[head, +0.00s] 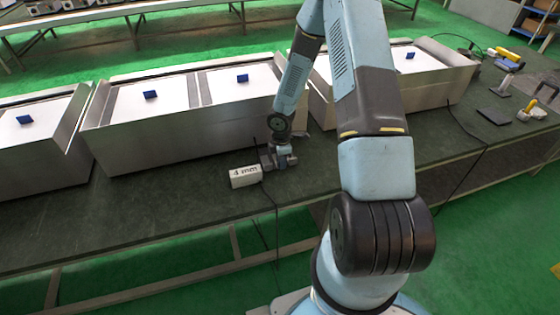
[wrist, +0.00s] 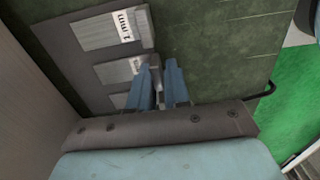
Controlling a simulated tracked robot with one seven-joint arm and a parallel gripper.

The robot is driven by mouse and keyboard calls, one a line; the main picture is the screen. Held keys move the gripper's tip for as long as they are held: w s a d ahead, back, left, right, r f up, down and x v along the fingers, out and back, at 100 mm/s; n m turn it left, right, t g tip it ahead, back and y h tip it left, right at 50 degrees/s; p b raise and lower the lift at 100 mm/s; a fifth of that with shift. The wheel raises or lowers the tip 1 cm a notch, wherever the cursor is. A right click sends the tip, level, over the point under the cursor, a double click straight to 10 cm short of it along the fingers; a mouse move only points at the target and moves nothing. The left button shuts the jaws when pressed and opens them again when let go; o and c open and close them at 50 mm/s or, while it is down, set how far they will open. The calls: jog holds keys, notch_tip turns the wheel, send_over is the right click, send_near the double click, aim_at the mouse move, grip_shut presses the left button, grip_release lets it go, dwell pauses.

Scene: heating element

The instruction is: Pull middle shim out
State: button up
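In the wrist view, a dark grey holder (wrist: 72,50) carries a row of grey shims. The middle shim (wrist: 112,73) has a white label partly hidden by my gripper's left finger. A third shim (wrist: 119,101) shows only partly below it. My gripper (wrist: 158,64) has its two blue fingers apart, with a narrow gap between them, just right of the middle shim's labelled end. I see no shim clearly between the fingertips. In the head view, my gripper (head: 280,163) is low over the bench.
A black cable (head: 277,225) hangs over the front edge. Tools (head: 505,60) lie at right.

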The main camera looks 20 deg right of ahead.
jog(key=o, duration=0.4)
notch_tip(320, 180, up, 14)
jog(key=shift+f, duration=0.2)
dwell(0.5)
jog(key=s+d+r+m+t+h, duration=0.1)
jog(key=s+r+m, duration=0.4)
jog(key=r, duration=0.7)
jog(key=s+d+r+m+t+h, duration=0.15)
jog(key=s+r+m, duration=0.25)
jog(key=r, duration=0.8)
jog(key=s+a+r+m+t+y, duration=0.1)
jog(key=s+r+m, duration=0.3)
jog(key=s, duration=0.5)
jog(key=s+a+r+m+t+y, duration=0.1)
jog(key=s+r+m+t, duration=0.1)
jog(key=s+r+m, duration=0.3)
jog(key=s+r, duration=0.4)
jog(key=shift+s+a, duration=0.2)
jog(key=shift+a, duration=0.15)
